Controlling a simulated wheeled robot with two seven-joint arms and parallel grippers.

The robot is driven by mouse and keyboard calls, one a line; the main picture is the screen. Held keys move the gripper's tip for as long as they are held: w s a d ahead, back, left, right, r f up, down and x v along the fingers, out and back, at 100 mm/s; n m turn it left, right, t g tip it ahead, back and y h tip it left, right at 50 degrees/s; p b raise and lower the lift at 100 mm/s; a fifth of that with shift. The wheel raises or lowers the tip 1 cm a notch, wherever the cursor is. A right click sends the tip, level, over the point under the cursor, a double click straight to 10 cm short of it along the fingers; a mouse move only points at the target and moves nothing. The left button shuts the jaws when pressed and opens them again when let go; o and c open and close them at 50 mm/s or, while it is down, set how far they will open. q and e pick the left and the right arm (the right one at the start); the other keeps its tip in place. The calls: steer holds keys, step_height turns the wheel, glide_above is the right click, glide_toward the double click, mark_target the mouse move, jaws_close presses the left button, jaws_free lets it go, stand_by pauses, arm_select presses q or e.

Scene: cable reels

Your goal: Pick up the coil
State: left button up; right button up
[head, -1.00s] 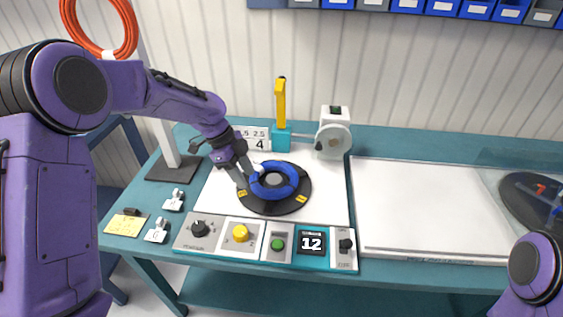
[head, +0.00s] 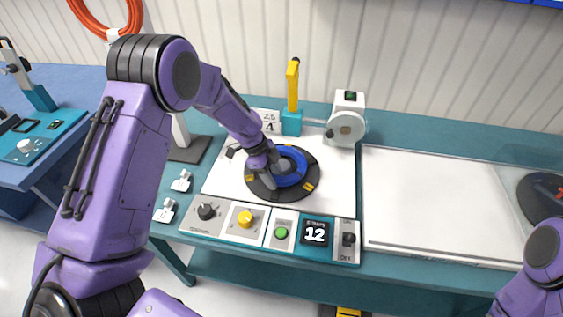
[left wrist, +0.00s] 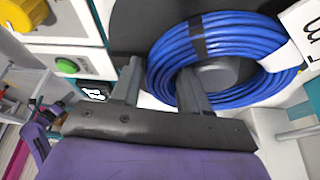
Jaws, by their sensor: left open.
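The blue coil (head: 298,172) lies flat on a round black turntable (head: 288,196), around a dark grey hub (left wrist: 218,72). It also shows in the left wrist view (left wrist: 172,60), with a black band across its windings. My left gripper (head: 269,175) is at the left side of the coil. In the left wrist view my left gripper (left wrist: 160,80) is open, one finger outside the ring and the other inside it beside the hub. The ring's near side lies between the fingers. Whether they touch it cannot be told. My right gripper is out of view.
A control panel (head: 270,232) with knobs, a green button and a display reading 12 runs along the front. Behind the turntable stand a yellow lever (head: 293,85) and a white device with a grey disc (head: 346,125). A pale board (head: 435,205) at the right is clear.

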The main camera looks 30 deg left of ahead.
arm_select(q)
steer(key=shift+s+r, duration=0.1)
steer(key=shift+s, duration=0.1)
steer(key=shift+c, duration=0.6)
steer(key=shift+w, duration=0.1)
jaws_close()
steer(key=shift+w+r+b, duration=0.15)
steer(key=shift+r+b, duration=0.35)
steer(key=shift+b, duration=0.05)
steer(key=shift+r+b, duration=0.5)
steer(key=shift+r, duration=0.25)
steer(key=s+r+p, duration=0.2)
steer(key=s+r, duration=0.8)
steer(key=s, duration=0.4)
steer(key=shift+s+d+r, duration=0.15)
steer(key=shift+d+r, duration=0.1)
